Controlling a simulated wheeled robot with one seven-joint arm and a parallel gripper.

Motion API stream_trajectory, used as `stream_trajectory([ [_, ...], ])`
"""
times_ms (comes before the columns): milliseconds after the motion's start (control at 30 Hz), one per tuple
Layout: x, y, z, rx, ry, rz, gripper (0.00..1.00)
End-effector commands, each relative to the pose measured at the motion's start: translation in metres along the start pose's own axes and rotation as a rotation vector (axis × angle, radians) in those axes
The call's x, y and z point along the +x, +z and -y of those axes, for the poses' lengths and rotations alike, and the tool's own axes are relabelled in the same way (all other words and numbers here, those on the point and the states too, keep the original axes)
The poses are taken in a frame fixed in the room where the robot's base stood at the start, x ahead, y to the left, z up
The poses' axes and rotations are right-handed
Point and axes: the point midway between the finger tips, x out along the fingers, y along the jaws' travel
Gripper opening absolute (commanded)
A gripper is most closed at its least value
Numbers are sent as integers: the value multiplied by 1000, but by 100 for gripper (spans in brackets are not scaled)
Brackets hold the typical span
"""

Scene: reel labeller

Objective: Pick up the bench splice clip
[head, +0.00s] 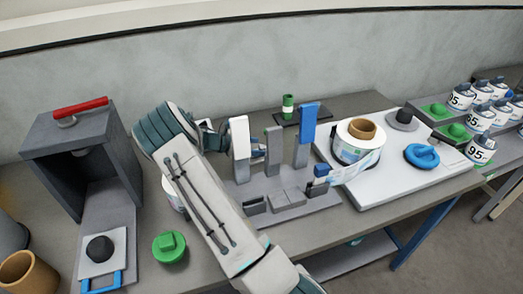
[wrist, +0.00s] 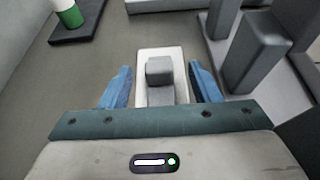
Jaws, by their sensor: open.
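A small pale plate with a grey block on top (wrist: 160,68), which looks like the bench splice clip, lies on the bench in the wrist view. My gripper (wrist: 162,85) is open, with one blue finger on each side of it and a gap showing on both sides. I cannot tell whether the fingers are down at its height. In the head view my gripper (head: 218,127) is mostly hidden by my arm, behind the left end of the grey fixture, and I cannot make out the clip there.
The grey fixture (head: 290,203) with upright posts stands close to the right of my gripper. A green and white cylinder (head: 288,106) stands on a dark pad behind. A white board (head: 395,187) with a label reel (head: 352,150) is further right. A grey box-shaped stand (head: 75,145) is at left.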

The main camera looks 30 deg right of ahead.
Motion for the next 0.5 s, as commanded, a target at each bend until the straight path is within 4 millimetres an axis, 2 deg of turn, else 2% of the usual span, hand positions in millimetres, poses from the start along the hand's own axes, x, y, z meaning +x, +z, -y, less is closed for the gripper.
stream_trajectory([
  [233,36,-2,-1,0,-3,2,56],
  [500,43,-5,-2,1,0,0,56],
])
